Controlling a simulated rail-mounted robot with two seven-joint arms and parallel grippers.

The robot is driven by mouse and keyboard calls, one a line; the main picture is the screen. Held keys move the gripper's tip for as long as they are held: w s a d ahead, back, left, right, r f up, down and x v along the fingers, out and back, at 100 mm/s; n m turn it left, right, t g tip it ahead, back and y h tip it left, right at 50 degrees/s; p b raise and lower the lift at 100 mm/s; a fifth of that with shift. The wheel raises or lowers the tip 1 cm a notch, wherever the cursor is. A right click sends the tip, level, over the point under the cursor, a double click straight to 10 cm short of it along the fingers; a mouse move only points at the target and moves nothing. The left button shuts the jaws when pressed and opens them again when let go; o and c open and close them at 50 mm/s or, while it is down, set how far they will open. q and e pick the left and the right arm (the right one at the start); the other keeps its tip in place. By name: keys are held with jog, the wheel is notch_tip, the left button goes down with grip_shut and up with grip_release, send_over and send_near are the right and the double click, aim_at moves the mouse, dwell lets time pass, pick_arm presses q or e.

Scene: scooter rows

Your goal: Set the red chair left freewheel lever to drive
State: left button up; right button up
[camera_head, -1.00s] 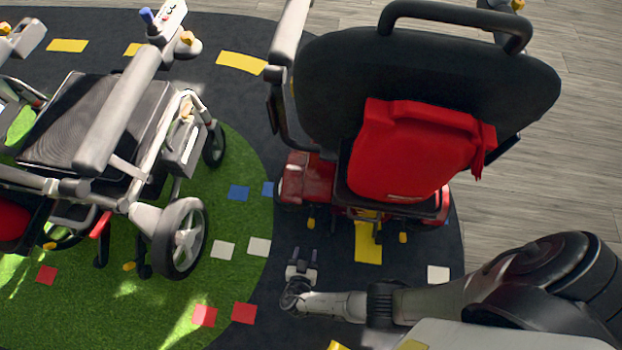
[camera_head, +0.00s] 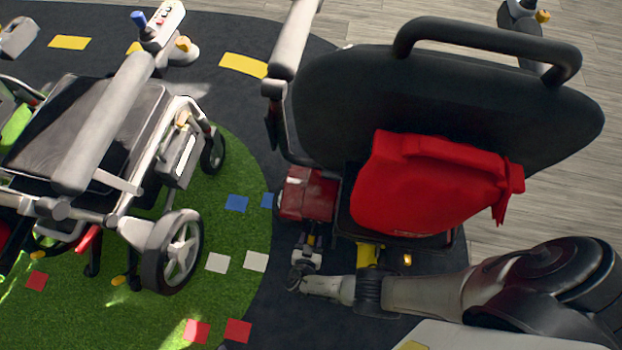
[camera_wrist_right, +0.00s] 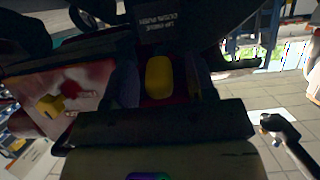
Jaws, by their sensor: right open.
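The red chair (camera_head: 308,195) stands at centre right, seen from behind, with a black backrest and a red bag on it. Its left freewheel lever, with a yellow end (camera_head: 311,241), hangs low at the rear left. My right gripper (camera_head: 309,245) is open at this lever. In the right wrist view, the yellow lever end (camera_wrist_right: 159,77) shows between the dark fingers of the right gripper. I cannot tell whether they touch it. The lever's setting is not readable. The chair's other yellow lever (camera_head: 407,260) hangs to the right. My left gripper is not in view.
A grey wheelchair (camera_head: 180,240) stands on the green mat to the left, apart from my right gripper. The red bag (camera_head: 425,185) hangs above my right forearm.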

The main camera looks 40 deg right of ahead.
jog(key=shift+s+a, duration=0.1)
jog(key=shift+s, duration=0.05)
jog(key=shift+c, duration=0.9)
grip_shut()
